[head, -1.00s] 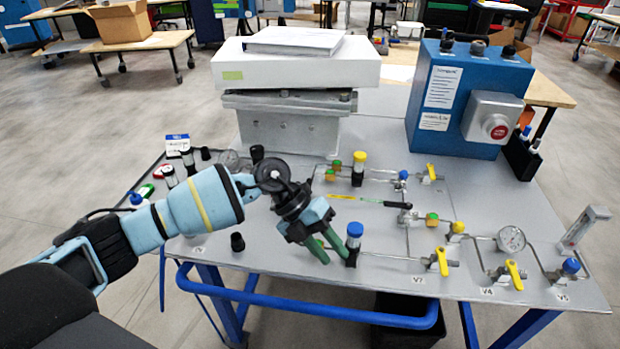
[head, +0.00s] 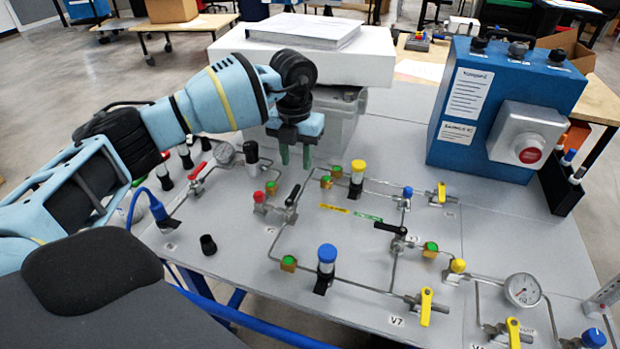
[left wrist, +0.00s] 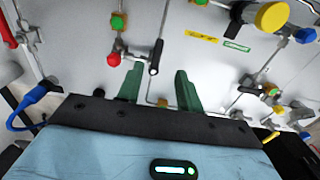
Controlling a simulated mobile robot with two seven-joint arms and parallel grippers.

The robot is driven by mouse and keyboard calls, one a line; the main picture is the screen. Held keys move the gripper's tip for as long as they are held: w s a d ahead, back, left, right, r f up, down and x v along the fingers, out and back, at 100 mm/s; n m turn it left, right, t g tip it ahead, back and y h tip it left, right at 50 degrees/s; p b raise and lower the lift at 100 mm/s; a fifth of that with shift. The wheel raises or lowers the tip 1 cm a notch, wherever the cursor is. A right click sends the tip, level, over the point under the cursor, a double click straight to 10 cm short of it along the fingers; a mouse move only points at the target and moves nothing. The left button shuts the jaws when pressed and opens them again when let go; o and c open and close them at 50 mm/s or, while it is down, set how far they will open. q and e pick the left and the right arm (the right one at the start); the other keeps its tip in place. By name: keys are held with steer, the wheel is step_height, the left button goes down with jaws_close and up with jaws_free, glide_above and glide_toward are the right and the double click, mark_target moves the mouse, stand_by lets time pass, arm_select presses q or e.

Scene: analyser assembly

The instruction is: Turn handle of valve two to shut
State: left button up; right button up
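A valve with a black lever handle (head: 293,195) stands on the grey panel, just below my left gripper (head: 297,163) in the head view. The left gripper's green fingers point down, apart and empty. In the left wrist view the black handle (left wrist: 156,57) lies between and just beyond the fingertips (left wrist: 158,72), apart from them. A second black-handled valve (head: 390,230) sits further right. No label for valve two is readable, so I cannot tell which valve it is. My right gripper is not in view.
A blue-capped part (head: 326,262) and a yellow-capped part (head: 357,172) stand up from the panel among thin pipes. A white box (head: 370,62) stands behind the gripper; a blue control box (head: 465,105) is right.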

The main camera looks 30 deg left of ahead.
mark_target(296, 190)
arm_select(q)
steer(key=shift+s+a, duration=0.15)
steer(key=shift+s, duration=0.1)
steer(key=shift+f, duration=3.85)
steer(key=shift+c, duration=0.2)
jaws_close()
